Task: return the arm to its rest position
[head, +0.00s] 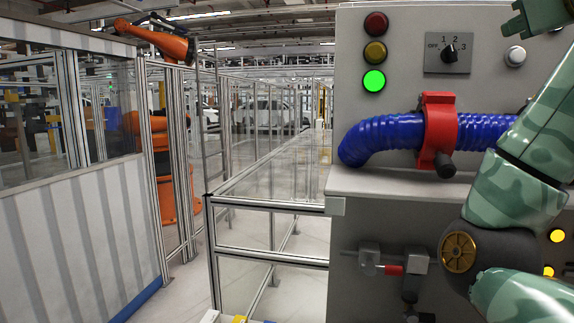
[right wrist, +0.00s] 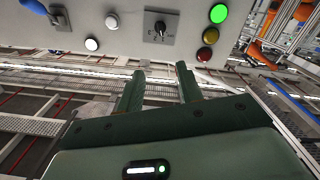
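My right arm comes in from the right in the head view, with green camouflage-patterned links bent in front of the grey drive unit panel (head: 480,90). My right gripper (head: 512,26) shows in part at the top right corner, cut off by the edge. In the right wrist view its two green fingers (right wrist: 160,72) stand apart with nothing between them. The panel (right wrist: 110,28) lies beyond the fingertips there, and I see no contact. My left gripper is not in view.
The panel carries a rotary selector (head: 450,52), a lit green lamp (head: 374,81), a white button (head: 515,56) and a blue hose (head: 385,138) in a red clamp (head: 438,130). Below are a latch (head: 390,265) and yellow lights (head: 557,236). Glass fencing (head: 270,207) stands left.

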